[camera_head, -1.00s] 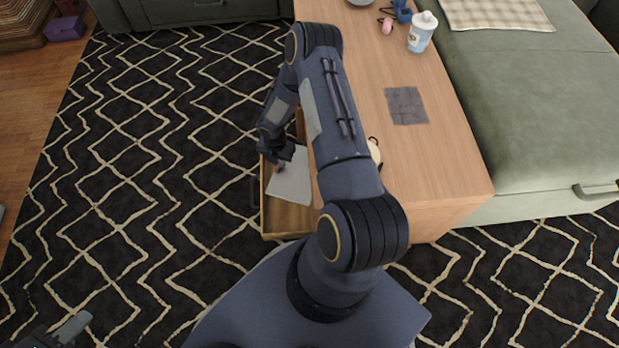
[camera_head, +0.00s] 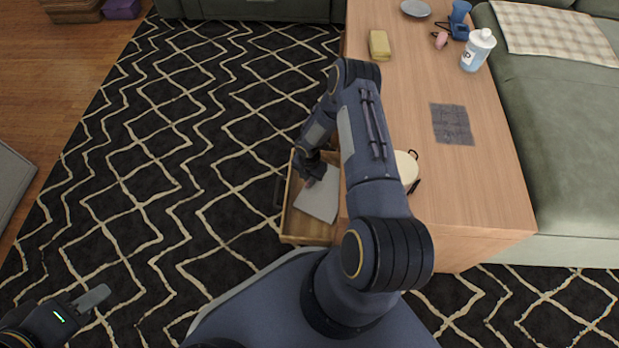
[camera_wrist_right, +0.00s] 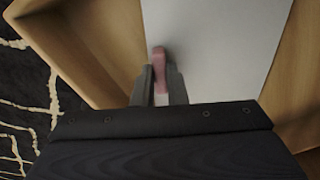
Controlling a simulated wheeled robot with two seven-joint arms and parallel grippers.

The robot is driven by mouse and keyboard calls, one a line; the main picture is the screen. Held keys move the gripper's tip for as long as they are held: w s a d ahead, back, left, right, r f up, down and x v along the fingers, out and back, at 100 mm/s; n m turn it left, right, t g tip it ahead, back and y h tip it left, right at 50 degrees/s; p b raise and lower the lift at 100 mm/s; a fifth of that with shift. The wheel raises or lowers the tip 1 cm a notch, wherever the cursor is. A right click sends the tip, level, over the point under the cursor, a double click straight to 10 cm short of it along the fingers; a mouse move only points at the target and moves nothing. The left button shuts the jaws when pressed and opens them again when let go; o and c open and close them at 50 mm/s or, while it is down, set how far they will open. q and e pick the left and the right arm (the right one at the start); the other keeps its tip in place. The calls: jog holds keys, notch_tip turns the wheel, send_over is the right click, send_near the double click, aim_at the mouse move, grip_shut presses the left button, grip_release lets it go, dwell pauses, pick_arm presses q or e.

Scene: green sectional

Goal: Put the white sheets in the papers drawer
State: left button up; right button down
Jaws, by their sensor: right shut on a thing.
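The white sheets (camera_head: 319,196) lie flat inside the open wooden drawer (camera_head: 307,230) at the left side of the table. In the right wrist view the sheets (camera_wrist_right: 220,50) appear as one pale surface on the drawer floor. My right gripper (camera_wrist_right: 160,70) is at their edge inside the drawer, shut on a small pink piece (camera_wrist_right: 159,58) that overlaps the sheets. In the head view my right gripper (camera_head: 312,178) is small and partly hidden by its own wrist. My left gripper (camera_head: 85,306) is at the lower left over the rug, away from the drawer, only partly visible.
The wooden table (camera_head: 470,190) holds a yellow block (camera_head: 379,45), a bottle (camera_head: 478,50), a grey square (camera_head: 451,124) and a round cream object (camera_head: 405,168) partly behind my arm. A green sofa (camera_head: 560,130) stands at right.

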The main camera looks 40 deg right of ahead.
jog(key=shift+f, duration=0.15)
jog(key=c, duration=1.5)
grip_release()
jog(key=shift+o, duration=0.2)
